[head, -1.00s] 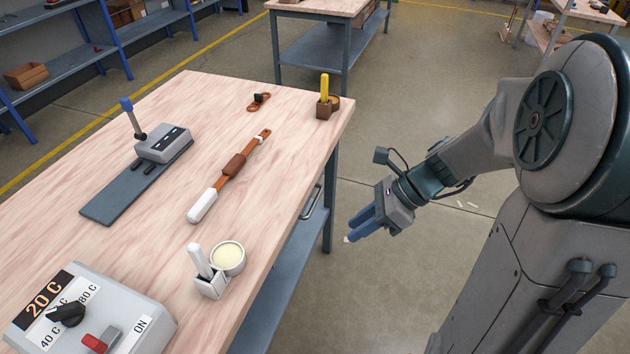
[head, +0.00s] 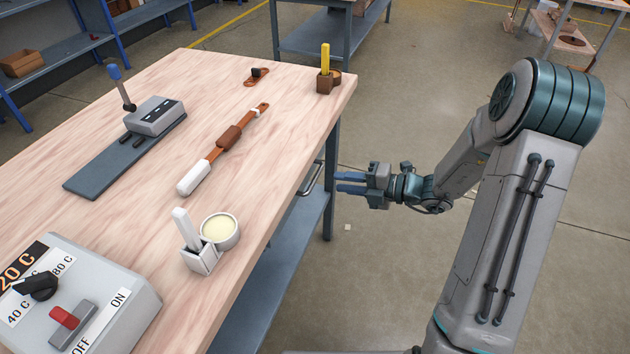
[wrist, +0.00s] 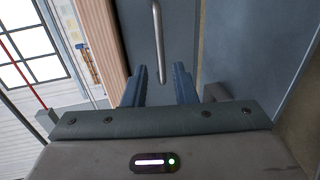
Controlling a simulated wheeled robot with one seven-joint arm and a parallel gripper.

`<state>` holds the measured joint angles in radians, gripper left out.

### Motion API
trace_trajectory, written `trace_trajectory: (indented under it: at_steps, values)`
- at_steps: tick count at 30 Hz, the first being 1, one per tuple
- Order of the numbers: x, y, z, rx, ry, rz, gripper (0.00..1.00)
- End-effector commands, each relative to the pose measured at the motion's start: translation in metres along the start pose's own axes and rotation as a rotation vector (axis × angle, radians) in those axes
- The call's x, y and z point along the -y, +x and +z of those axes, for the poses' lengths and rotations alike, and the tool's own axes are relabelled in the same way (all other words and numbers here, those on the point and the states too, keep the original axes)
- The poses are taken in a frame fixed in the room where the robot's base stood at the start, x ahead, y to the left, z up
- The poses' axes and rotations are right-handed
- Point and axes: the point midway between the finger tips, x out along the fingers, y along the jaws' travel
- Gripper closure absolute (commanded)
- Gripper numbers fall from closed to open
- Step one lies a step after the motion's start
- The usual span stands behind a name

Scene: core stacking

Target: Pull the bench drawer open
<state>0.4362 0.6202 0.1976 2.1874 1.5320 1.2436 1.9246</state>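The bench (head: 255,108) has a light wood top, and the drawer's metal bar handle (head: 312,179) sticks out from its right side below the top edge. In the wrist view the handle (wrist: 158,45) is a vertical bar on the grey drawer front (wrist: 178,30). My gripper (head: 337,183) points left at the handle from the right side of the bench. In the wrist view its two blue fingers (wrist: 159,85) are apart, with the lower end of the handle between them in the picture. No contact shows. The drawer looks shut.
On the bench top are a control box (head: 75,300), a white holder with a round cup (head: 200,255), a brown-and-white tool (head: 228,140), a lever unit (head: 155,115) and a brown holder (head: 325,82). A lower shelf (head: 270,285) runs beneath. Floor to the right is open.

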Motion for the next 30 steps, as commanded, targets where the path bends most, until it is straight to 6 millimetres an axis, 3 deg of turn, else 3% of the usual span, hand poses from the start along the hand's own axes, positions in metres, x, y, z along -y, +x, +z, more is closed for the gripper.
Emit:
trace_trajectory:
  at_steps: [6, 12, 25, 28, 30]
  values:
    - [0.002, 0.048, -0.001, -0.004, -0.003, 0.000, 0.75]
    - [0.001, 0.074, 0.000, -0.002, -0.004, -0.001, 0.75]
    - [0.000, 0.083, 0.000, -0.001, -0.003, -0.001, 0.75]
    - [0.000, 0.083, 0.000, -0.001, -0.003, -0.001, 1.00]
    - [0.000, 0.083, 0.000, -0.001, -0.003, -0.001, 1.00]
